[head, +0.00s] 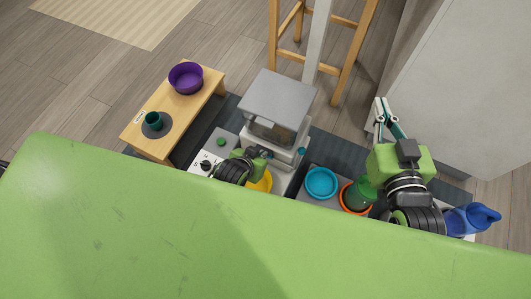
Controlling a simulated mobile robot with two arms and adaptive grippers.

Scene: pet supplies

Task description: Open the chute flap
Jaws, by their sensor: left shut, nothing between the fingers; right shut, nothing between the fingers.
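A pale grey food dispenser (277,97) with a flat lid and a dark window stands in the middle of the head view. A yellow bowl (264,183) sits low at its front, partly covered by my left arm. I cannot make out the chute flap clearly; my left gripper hides the dispenser's lower front. My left gripper (264,152) is shut and empty, close against that lower front; I cannot tell whether it touches. My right gripper (380,108) is shut and empty, raised to the right of the dispenser and well apart from it.
A control panel with a green button (221,142) lies left of my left gripper.

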